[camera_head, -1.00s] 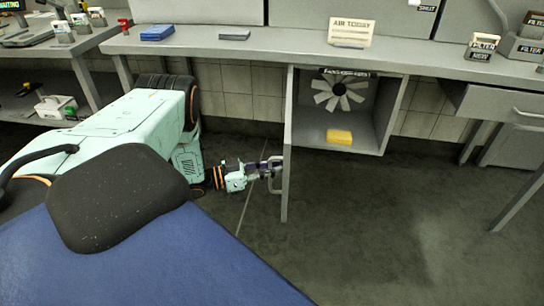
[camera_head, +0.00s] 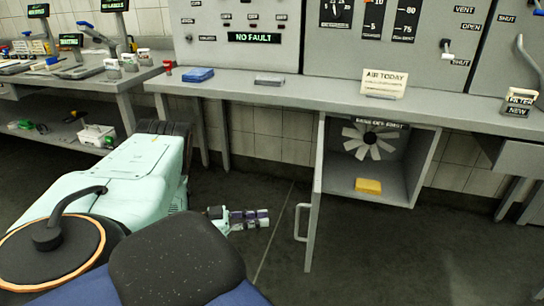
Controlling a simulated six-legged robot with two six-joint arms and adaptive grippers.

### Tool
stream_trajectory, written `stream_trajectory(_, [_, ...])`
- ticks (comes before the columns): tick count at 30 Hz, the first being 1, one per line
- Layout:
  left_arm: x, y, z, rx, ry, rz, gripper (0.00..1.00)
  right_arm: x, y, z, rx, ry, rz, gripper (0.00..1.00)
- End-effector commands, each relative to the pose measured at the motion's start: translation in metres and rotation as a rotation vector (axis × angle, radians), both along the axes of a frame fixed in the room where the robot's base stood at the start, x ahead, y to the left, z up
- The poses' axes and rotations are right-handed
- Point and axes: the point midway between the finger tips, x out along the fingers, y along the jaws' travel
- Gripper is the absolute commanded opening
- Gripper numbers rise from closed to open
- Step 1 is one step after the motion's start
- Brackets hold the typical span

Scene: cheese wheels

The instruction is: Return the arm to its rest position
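My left arm (camera_head: 125,180) comes in from the left. My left gripper (camera_head: 262,217) is low over the dark floor, to the left of the cabinet door handle (camera_head: 300,222) and apart from it. The gripper is small and seen from above; its two fingers look apart, with nothing seen between them. The cabinet door (camera_head: 315,215) stands open towards me. My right gripper is not in view.
The open cabinet holds a fan (camera_head: 369,140) and a yellow block (camera_head: 368,186). A grey counter (camera_head: 235,88) runs above, with a blue box (camera_head: 198,75), a grey block (camera_head: 269,81) and an "AIR TODAY" sign (camera_head: 384,84). The floor before the door is clear.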

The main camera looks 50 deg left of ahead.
Motion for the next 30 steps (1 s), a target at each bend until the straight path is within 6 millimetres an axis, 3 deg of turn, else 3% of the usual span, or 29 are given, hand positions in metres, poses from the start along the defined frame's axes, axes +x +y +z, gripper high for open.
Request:
stream_trajectory(22, [-0.004, 0.003, -0.001, 0.007, 0.0, 0.0, 0.19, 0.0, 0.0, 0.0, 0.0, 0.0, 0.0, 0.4])
stream_trajectory(26, [0.001, 0.014, -0.017, 0.061, 0.049, 0.075, 0.19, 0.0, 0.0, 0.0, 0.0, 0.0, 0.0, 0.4])
stream_trajectory(30, [-0.001, 0.021, -0.059, 0.073, 0.214, 0.282, 0.19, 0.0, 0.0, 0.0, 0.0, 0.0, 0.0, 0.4])
